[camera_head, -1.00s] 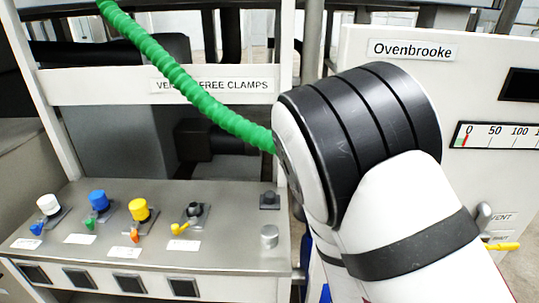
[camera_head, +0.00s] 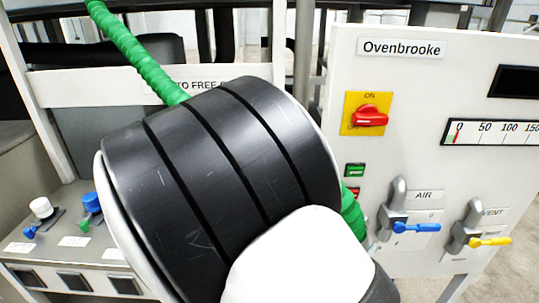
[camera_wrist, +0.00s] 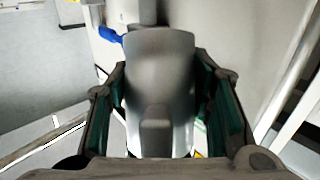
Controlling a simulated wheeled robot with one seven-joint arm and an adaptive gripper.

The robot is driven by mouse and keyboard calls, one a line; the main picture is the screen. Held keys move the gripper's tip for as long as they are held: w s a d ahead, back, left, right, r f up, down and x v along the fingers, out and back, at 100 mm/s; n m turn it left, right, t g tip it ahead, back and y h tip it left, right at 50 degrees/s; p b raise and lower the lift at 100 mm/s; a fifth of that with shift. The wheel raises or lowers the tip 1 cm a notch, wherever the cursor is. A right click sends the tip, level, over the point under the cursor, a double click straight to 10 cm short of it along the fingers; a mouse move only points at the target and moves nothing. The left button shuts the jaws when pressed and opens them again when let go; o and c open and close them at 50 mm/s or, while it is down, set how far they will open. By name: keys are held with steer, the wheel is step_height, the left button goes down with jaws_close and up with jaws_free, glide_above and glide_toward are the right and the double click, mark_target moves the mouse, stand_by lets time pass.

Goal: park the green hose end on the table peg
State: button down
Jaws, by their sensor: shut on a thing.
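The green hose (camera_head: 135,50) hangs in from the top left in the head view. It passes behind my arm and shows again at the arm's right edge. In the wrist view my gripper (camera_wrist: 160,75) is shut on the hose end (camera_wrist: 160,100), a smooth grey metal fitting between the two fingers. My arm hides the gripper and the fitting in the head view. The table (camera_head: 62,252) shows only at its left part. No peg can be seen now; the table's right part is behind my arm.
The white Ovenbrooke panel (camera_head: 400,80) stands at right with a red switch (camera_head: 370,117), a blue AIR lever (camera_head: 415,228) and a yellow VENT lever (camera_head: 490,242). The blue lever (camera_wrist: 110,35) also shows in the wrist view. White (camera_head: 41,208) and blue (camera_head: 92,203) knobs stand on the table.

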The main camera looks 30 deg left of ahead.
steer(key=s+a+n+y, duration=0.1)
steer(key=a+n+y, duration=0.2)
steer(key=a, duration=1.1)
steer(key=s+a+f+n+y, duration=0.1)
steer(key=a+n+y, duration=0.3)
steer(key=a+y, duration=0.4)
steer(key=s+a, duration=0.1)
steer(key=a, duration=0.4)
steer(key=shift+s+a+f, duration=0.2)
steer(key=shift+s+a, duration=0.1)
steer(key=shift+a, duration=0.05)
